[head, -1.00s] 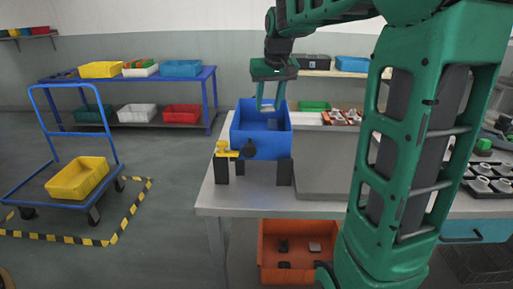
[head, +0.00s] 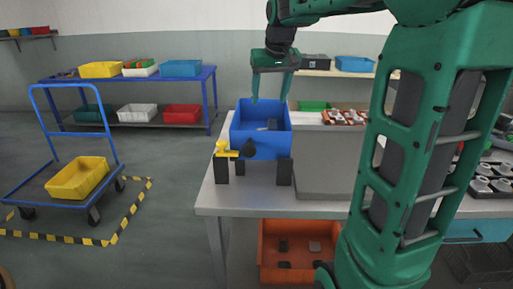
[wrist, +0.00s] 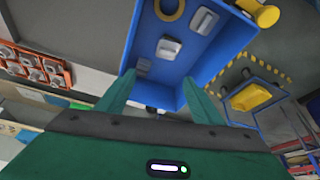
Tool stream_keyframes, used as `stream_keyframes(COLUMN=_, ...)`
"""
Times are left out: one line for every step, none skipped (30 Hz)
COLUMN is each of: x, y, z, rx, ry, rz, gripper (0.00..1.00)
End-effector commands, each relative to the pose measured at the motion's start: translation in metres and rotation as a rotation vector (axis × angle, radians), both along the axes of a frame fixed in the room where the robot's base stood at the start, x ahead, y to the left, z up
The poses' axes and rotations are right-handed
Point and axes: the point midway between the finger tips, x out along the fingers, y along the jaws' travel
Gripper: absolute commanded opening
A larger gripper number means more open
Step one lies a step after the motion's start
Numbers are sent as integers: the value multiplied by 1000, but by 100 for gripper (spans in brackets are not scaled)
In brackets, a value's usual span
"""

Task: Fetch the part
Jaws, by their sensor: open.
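The blue tank (head: 262,145) stands on dark legs on the bench, with a yellow-handled valve at its front left. Grey parts lie on its floor; one shows in the head view (head: 272,124). In the wrist view, the tank (wrist: 218,50) holds a light grey block (wrist: 168,48), a second grey part (wrist: 204,20), a dim grey piece (wrist: 142,65) and a yellowish ring (wrist: 169,8). My gripper (head: 271,99) is open and empty above the tank, fingers pointing down. It also shows in the wrist view (wrist: 160,85), with nothing between its fingers.
A grey box-like block (head: 325,165) stands right of the tank. An orange bin (head: 298,240) with dark pieces sits below the bench. A blue cart (head: 50,190) with a yellow bin stands on the left floor.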

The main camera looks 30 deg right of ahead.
Motion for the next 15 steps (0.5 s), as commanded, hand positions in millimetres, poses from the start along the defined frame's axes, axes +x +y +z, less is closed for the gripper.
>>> stream_keyframes(x=-3, y=1, z=11, rx=-2, ry=-5, rz=0, gripper=61)
stream_keyframes(x=-5, y=2, z=17, rx=-2, ry=-5, rz=0, gripper=61)
stream_keyframes(x=-8, y=3, z=24, rx=-2, ry=-5, rz=0, gripper=61)
stream_keyframes(x=-10, y=3, z=29, rx=-1, ry=-4, rz=0, gripper=61)
stream_keyframes(x=-12, y=4, z=34, rx=-1, ry=-5, rz=-1, gripper=61)
stream_keyframes(x=-14, y=4, z=40, rx=-1, ry=-3, rz=-1, gripper=61)
stream_keyframes(x=-16, y=5, z=44, rx=-1, ry=-3, rz=-2, gripper=61)
stream_keyframes(x=-18, y=5, z=49, rx=-1, ry=-3, rz=-2, gripper=61)
stream_keyframes(x=-20, y=6, z=54, rx=-1, ry=-3, rz=-2, gripper=61)
stream_keyframes(x=-21, y=7, z=57, rx=-1, ry=-3, rz=-2, gripper=61)
stream_keyframes(x=-22, y=7, z=60, rx=-1, ry=-2, rz=-1, gripper=61)
stream_keyframes(x=-24, y=8, z=63, rx=-1, ry=-1, rz=-1, gripper=61)
stream_keyframes(x=-24, y=8, z=65, rx=-1, ry=0, rz=-1, gripper=61)
stream_keyframes(x=-25, y=8, z=67, rx=-1, ry=-1, rz=-1, gripper=61)
stream_keyframes(x=-26, y=8, z=68, rx=-1, ry=-1, rz=-1, gripper=61)
